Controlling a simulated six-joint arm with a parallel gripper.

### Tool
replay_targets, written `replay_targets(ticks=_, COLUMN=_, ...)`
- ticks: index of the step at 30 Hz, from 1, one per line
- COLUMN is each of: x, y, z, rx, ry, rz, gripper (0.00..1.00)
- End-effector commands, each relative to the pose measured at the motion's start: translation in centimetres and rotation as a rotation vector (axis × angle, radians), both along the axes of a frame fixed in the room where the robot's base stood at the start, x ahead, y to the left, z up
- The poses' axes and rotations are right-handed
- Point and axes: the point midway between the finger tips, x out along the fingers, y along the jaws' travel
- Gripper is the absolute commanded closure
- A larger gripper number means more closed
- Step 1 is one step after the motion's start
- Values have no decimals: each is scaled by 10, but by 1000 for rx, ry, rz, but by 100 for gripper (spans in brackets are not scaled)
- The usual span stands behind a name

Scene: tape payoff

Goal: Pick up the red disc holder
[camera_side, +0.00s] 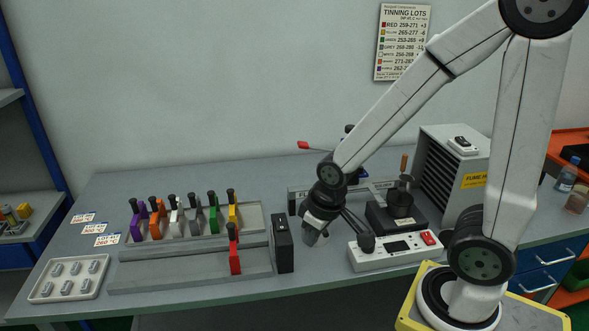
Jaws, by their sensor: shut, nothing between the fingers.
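The red disc holder (235,257) stands upright in the front part of the grey rack (190,279), near its right end, with a black knob on top. Several other holders stand in the row behind it, among them a purple one (137,226), an orange one (155,226), a green one (214,219) and a yellow one (233,214). My gripper (311,238) is to the right of the red holder, past a black box, and points down. It is shut and empty, apart from the holder. Its fingertips are small and partly dark in this view.
A black upright box (283,245) stands between the red holder and my gripper. A white control unit (398,250) with a red switch is right of the gripper. A pale tray (68,279) with metal pieces lies at the left. Paper labels (107,240) lie behind it.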

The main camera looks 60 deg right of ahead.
Motion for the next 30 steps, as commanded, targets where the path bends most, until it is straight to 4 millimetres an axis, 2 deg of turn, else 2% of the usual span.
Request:
replay_targets(ticks=11, x=0, y=0, z=0, rx=0, ry=0, rz=0, gripper=100)
replay_targets(ticks=14, x=0, y=0, z=0, rx=0, ry=0, rz=0, gripper=71)
replay_targets(ticks=18, x=0, y=0, z=0, rx=0, ry=0, rz=0, gripper=28)
replay_targets(ticks=30, x=3, y=0, z=1, rx=-2, ry=2, rz=15, gripper=28)
